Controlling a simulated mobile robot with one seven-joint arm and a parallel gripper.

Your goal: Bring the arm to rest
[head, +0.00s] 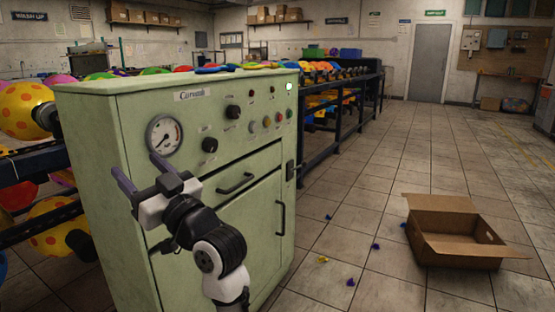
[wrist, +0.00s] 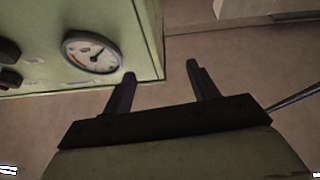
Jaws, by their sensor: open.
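My gripper (head: 142,174) is raised in front of the left part of a pale green control cabinet (head: 245,165), just below its round gauge. Its two fingers are spread apart with nothing between them. The wrist view shows the open gripper (wrist: 163,82) from behind, with the cabinet's gauge (wrist: 92,53) beyond it at upper left. My arm bends up from the bottom of the head view and covers part of the cabinet's front. I cannot tell how far the fingertips are from the cabinet.
An open cardboard box (head: 455,248) stands on the tiled floor at right, with several small coloured scraps (head: 350,282) near it. Racks with balloons (head: 25,110) stand at left, and a long dark rack (head: 340,120) runs behind the cabinet.

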